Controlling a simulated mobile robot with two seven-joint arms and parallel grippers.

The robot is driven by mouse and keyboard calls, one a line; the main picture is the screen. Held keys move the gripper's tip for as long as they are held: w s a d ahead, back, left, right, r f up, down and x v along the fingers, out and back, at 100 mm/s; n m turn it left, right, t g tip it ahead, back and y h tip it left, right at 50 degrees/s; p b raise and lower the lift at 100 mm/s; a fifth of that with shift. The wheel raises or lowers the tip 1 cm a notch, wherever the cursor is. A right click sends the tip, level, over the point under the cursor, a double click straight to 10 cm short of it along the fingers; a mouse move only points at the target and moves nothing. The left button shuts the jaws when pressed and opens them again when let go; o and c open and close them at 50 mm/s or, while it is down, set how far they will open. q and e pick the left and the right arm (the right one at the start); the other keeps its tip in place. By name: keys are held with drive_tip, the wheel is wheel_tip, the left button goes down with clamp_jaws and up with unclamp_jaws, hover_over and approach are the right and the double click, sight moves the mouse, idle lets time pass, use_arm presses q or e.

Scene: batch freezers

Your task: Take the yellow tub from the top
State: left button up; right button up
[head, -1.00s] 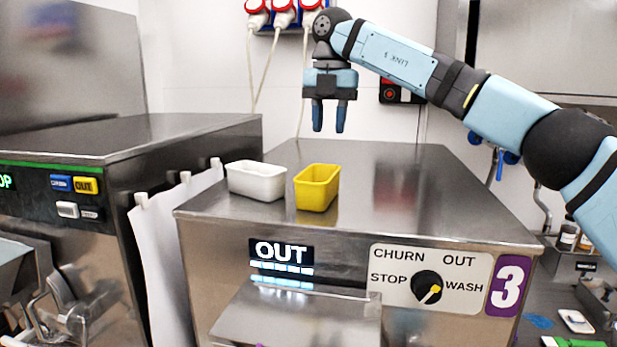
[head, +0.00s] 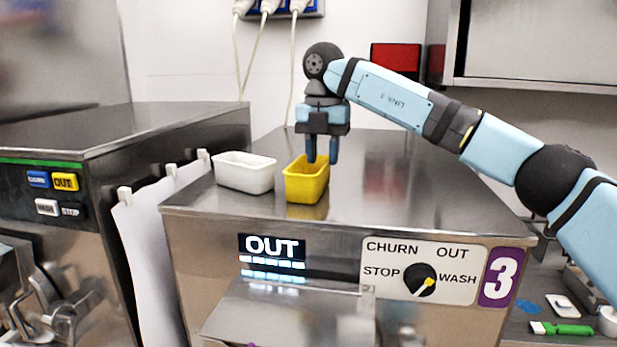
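The yellow tub (head: 304,188) stands upright on the steel top of the freezer (head: 420,190) marked 3, near its front left. My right gripper (head: 322,162) points down at the tub's right part. I cannot tell whether either finger touches the tub. My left gripper is not in view.
A white tub (head: 245,174) stands close to the left of the yellow one. Another freezer (head: 110,140) stands at the left, with a white sheet (head: 165,255) hanging between. The freezer top is clear to the right. A dial (head: 420,280) is on the front.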

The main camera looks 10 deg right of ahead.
sight(324, 165)
drive_tip(key=f, duration=0.3)
drive_tip(key=shift+d+f+p, duration=0.15)
drive_tip(key=shift+d+p, duration=0.05)
drive_tip(key=shift+p, duration=0.1)
drive_tip(key=shift+s+a, duration=0.1)
drive_tip(key=shift+c, duration=0.5)
clamp_jaws()
